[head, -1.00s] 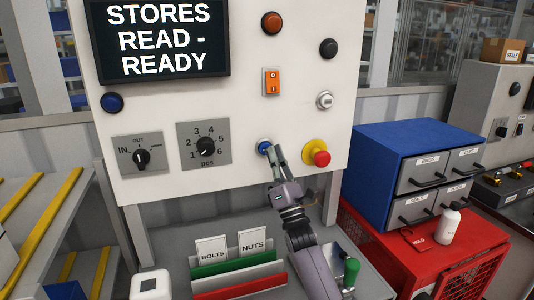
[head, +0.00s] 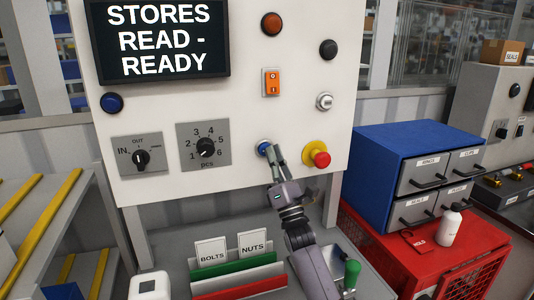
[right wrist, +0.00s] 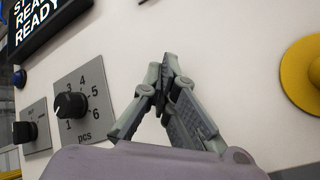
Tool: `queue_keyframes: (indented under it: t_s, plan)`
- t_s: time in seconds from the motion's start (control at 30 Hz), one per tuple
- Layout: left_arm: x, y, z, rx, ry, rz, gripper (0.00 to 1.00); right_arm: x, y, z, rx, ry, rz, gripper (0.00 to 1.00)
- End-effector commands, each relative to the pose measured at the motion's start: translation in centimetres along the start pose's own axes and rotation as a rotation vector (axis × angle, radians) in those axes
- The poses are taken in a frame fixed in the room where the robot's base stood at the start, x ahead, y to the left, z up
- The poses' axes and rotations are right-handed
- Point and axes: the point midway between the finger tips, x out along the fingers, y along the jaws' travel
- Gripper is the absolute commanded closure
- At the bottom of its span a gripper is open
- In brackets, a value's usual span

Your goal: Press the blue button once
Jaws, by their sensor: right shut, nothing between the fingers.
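The blue button (head: 265,148) is low on the white panel (head: 240,110), right of the dial marked pcs. My right gripper (head: 273,152) is shut and empty, with its fingertips at the button's right edge and covering part of it. I cannot tell whether they touch. In the right wrist view the closed fingertips (right wrist: 167,75) point at the panel and the button is hidden. A second round blue part (head: 112,102) sits at the panel's left, below the screen; it also shows in the right wrist view (right wrist: 19,78). My left gripper is not in view.
A red mushroom button on a yellow base (head: 318,153) is close to the right of my gripper. The screen (head: 155,40) reads "STORES READ - READY". Below are a card holder (head: 240,285) and a green-handled tool (head: 352,272). A blue drawer cabinet (head: 385,160) stands at right.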

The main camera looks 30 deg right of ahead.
Motion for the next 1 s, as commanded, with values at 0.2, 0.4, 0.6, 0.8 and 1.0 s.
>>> queue_keyframes:
  t_s: [0.2,0.4,0.6,0.8,1.0]
  plan:
    - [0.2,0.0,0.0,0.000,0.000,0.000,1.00,0.2,-0.1,-0.1,0.000,-0.001,0.000,1.00]
    - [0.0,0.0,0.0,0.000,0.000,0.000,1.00,0.1,0.0,0.1,0.001,0.000,0.000,1.00]
    - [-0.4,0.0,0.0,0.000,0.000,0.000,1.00,-0.6,0.6,0.6,-0.001,0.000,0.000,1.00]
    - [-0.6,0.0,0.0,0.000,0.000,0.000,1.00,-1.1,0.9,0.9,0.000,-0.001,0.000,1.00]
    - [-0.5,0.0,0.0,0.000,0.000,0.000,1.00,-1.1,0.9,0.9,0.000,0.000,0.000,1.00]
